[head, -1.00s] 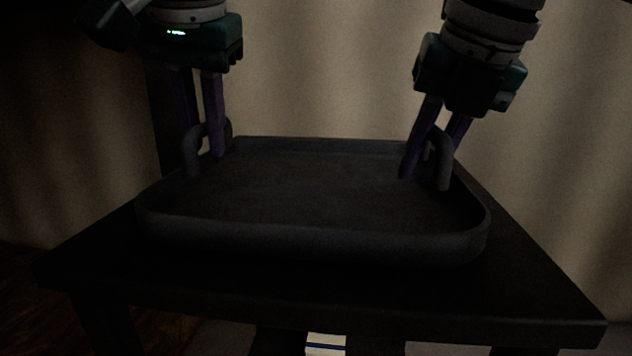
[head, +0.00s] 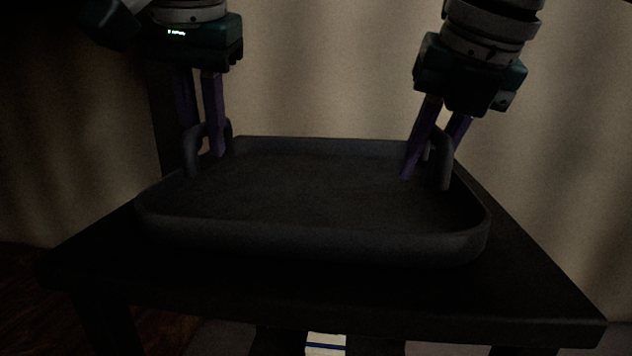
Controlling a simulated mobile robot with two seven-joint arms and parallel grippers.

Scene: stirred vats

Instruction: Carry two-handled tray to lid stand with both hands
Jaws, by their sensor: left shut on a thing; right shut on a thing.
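The dark grey two-handled tray (head: 310,242) lies level and looks empty, in the middle of the head view. It is on or just over a dark table-like stand (head: 330,300); I cannot tell whether they touch. My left gripper (head: 204,150) points down at the tray's left side, its purple fingers shut on the left handle (head: 192,150). My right gripper (head: 430,155) is tilted at the right side, its fingers shut on the right handle (head: 444,165). I cannot tell whether the dark stand is the lid stand.
A pale curtain-like wall (head: 320,70) stands behind the tray. A small whitish object with a blue stripe (head: 326,345) shows low at the front, under the stand's edge. Bare top shows in front of and right of the tray. The scene is very dim.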

